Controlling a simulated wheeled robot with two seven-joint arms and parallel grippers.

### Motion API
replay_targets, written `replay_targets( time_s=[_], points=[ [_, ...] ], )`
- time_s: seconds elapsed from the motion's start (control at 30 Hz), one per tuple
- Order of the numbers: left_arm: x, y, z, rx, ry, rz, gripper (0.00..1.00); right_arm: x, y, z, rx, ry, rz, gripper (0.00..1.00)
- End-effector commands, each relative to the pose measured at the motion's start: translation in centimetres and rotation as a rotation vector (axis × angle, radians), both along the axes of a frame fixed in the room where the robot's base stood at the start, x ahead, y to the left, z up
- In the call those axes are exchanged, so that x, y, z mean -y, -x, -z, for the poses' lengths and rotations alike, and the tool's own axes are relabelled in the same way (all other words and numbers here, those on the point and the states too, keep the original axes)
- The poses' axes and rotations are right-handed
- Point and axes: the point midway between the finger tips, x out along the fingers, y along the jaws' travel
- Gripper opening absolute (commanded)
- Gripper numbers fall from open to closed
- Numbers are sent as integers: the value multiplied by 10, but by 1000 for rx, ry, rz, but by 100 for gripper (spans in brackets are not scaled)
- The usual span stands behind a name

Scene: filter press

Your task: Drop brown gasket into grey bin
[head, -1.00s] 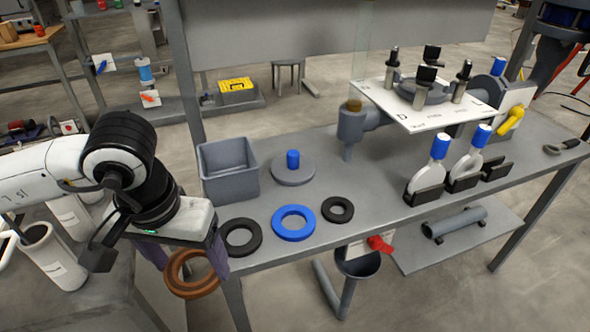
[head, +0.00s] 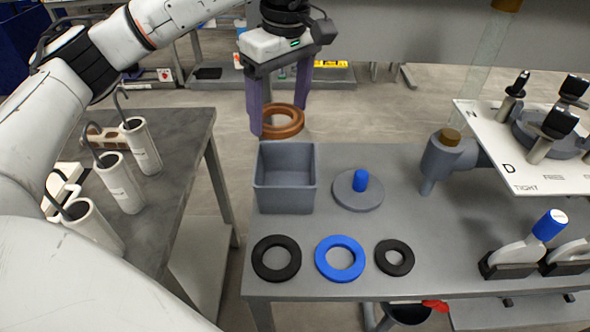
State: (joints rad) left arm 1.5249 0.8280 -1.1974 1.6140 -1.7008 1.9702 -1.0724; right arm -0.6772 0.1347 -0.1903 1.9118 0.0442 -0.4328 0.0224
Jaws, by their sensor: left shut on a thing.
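The brown gasket (head: 283,133) is a thick ring held between the purple fingers of my left gripper (head: 282,122). It hangs in the air and shows just beyond the back rim of the grey bin (head: 285,198) in the head view. The gasket's lower edge appears close to the rim; its exact height above the bin I cannot tell. The grey bin is an open square box at the back left of the grey table, and its inside looks empty. My right gripper is not in view.
On the table (head: 310,231) lie a black ring (head: 258,268), a blue ring (head: 321,263) and a smaller black ring (head: 381,262). A grey disc with a blue knob (head: 360,181) stands right of the bin. White cylinders (head: 143,147) stand on a side table at left.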

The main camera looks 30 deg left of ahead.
Motion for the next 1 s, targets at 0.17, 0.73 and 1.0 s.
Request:
replay_targets(
  time_s=[0.17, 0.73, 1.0],
  points=[
    [0, 0, 12, -1, 0, -7, 50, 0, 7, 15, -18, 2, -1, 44],
    [0, 0, 60, 0, 0, -4, 50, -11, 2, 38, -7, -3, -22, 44],
    [0, 0, 59, 0, 0, -3, 89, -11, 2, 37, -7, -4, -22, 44]
  ],
)
